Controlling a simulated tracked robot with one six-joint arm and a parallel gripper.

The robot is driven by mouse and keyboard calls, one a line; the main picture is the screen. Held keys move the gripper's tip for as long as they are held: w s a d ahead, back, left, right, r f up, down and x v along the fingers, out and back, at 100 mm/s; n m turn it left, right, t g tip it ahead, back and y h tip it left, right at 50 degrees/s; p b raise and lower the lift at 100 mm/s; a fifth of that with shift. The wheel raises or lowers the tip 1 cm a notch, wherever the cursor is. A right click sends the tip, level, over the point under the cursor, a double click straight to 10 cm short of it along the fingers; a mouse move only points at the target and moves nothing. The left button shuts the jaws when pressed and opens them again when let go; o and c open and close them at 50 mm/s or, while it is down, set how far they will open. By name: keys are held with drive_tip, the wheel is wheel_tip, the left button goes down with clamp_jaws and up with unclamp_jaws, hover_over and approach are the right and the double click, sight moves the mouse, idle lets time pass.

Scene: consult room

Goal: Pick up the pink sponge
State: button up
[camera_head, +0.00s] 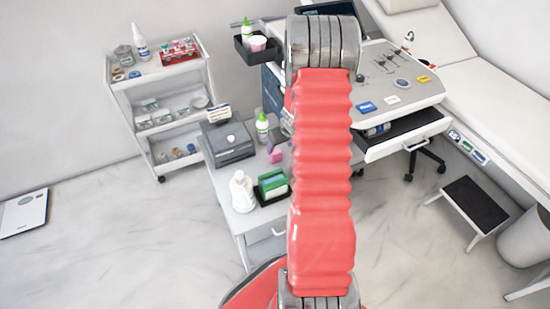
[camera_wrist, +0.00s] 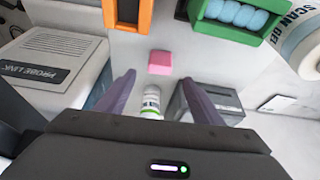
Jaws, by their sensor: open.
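The pink sponge (camera_wrist: 160,62) is a small block on the white surface in the wrist view, just beyond my fingertips. My gripper (camera_wrist: 159,78) is open, with its two purple fingers apart and no object held between them. In the head view the pink sponge (camera_head: 276,156) shows on the white cart top, left of my red arm. In that view my arm hides most of my gripper.
A green tray of blue balls (camera_wrist: 238,14), an orange-framed item (camera_wrist: 128,14), a scan gel bottle (camera_wrist: 302,48) and a grey box (camera_wrist: 45,62) stand around.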

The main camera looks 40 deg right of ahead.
sight(276, 153)
drive_tip(key=shift+x, duration=2.55)
drive_tip(key=shift+w+f, duration=0.1)
drive_tip(key=shift+x, duration=2.45)
drive_tip(key=shift+c, duration=0.5)
drive_tip(key=c, duration=1)
drive_tip(key=shift+r, duration=5.05)
